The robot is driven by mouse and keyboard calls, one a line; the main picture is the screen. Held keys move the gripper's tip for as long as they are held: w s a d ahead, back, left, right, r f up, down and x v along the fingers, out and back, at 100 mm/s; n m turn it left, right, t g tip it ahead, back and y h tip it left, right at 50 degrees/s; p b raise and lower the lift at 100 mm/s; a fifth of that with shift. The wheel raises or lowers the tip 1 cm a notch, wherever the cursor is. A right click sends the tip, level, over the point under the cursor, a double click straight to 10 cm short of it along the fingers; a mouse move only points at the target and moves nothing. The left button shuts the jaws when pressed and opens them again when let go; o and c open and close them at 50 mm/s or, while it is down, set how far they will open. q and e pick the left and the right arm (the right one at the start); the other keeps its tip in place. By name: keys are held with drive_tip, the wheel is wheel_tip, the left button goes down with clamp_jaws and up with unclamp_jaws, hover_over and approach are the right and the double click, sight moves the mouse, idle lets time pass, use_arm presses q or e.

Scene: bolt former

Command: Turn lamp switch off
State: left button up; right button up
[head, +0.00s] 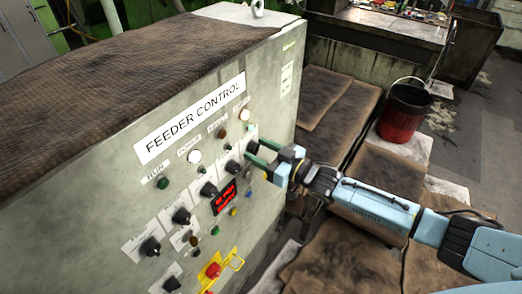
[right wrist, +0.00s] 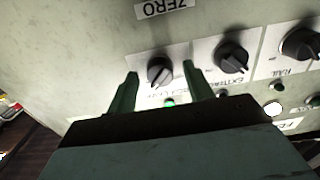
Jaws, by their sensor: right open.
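The grey control panel marked FEEDER CONTROL (head: 120,190) carries a diagonal row of black rotary knobs. My right gripper (head: 249,152) is at the upper right end of this row, with its green fingers pointing at the panel. In the right wrist view, the gripper (right wrist: 157,80) is open, one finger on each side of a black knob (right wrist: 160,71). Gaps show between the knob and both fingers. The label under this knob is partly hidden and hard to read, so I cannot confirm it is the lamp switch. A green light (right wrist: 169,103) shows below it. My left gripper is not in view.
Beside the framed knob is another knob (right wrist: 233,57), labelled EXTERNAL. A red digital display (head: 224,197) and a red button on a yellow plate (head: 212,270) sit lower on the panel. A red bucket (head: 404,112) stands on the right, beyond brown mats.

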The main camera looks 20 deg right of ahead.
drive_tip(key=shift+c, duration=0.4)
drive_tip(key=c, duration=0.9)
drive_tip(key=shift+n, duration=0.3)
drive_tip(key=shift+n+b, duration=1.55)
drive_tip(key=shift+n, duration=7.15)
drive_tip(key=o, duration=1)
